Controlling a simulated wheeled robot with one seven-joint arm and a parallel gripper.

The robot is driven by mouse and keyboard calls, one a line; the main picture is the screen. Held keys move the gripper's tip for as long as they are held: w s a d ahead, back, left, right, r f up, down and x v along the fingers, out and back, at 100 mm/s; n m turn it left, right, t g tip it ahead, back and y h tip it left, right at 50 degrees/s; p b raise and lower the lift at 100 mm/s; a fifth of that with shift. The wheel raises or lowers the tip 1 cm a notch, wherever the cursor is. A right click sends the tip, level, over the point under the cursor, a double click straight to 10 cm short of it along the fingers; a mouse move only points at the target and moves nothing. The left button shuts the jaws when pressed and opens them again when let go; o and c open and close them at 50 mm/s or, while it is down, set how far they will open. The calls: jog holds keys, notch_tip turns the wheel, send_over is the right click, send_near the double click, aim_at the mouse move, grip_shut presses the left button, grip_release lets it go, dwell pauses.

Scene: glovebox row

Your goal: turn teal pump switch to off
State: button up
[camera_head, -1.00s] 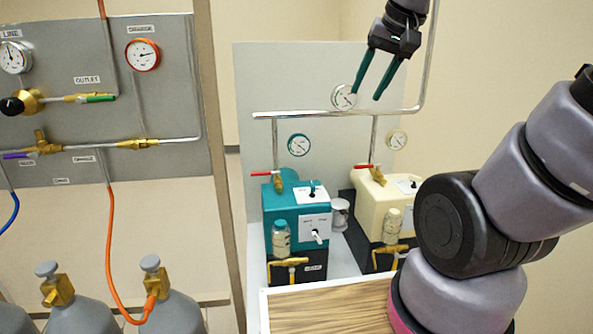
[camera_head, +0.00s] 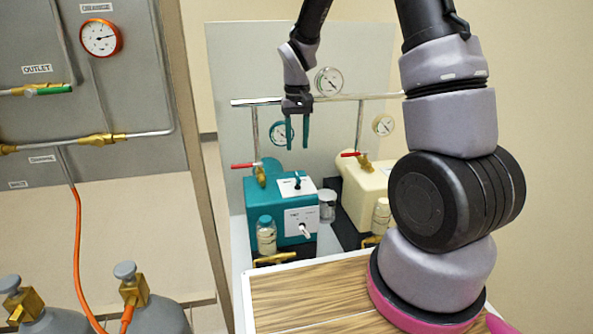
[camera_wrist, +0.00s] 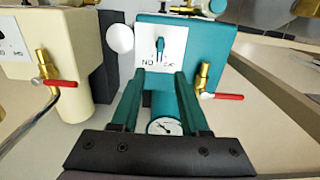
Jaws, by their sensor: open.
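The teal pump (camera_head: 262,204) stands on the bench beyond the wooden top. A dark lever switch (camera_head: 298,182) stands on the white plate on its top face. A white handle (camera_head: 305,230) is on its front plate. My gripper (camera_head: 297,146) is open and empty, fingers pointing down above the pump, apart from the lever. In the wrist view, the lever (camera_wrist: 160,46) sits on a white plate with partly readable lettering, just beyond and between my open fingertips (camera_wrist: 160,74).
The cream pump (camera_head: 366,194) stands right of the teal one. Red-handled valves (camera_head: 245,166) rise behind the pumps, below a horizontal pipe (camera_head: 345,98). Gauges (camera_head: 282,133) hang behind my gripper. A small bottle (camera_head: 266,235) stands at the teal pump's front.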

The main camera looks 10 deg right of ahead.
aim_at(297, 175)
notch_tip(297, 175, down, 10)
jog(key=shift+f, duration=0.1)
dwell(0.4)
grip_shut()
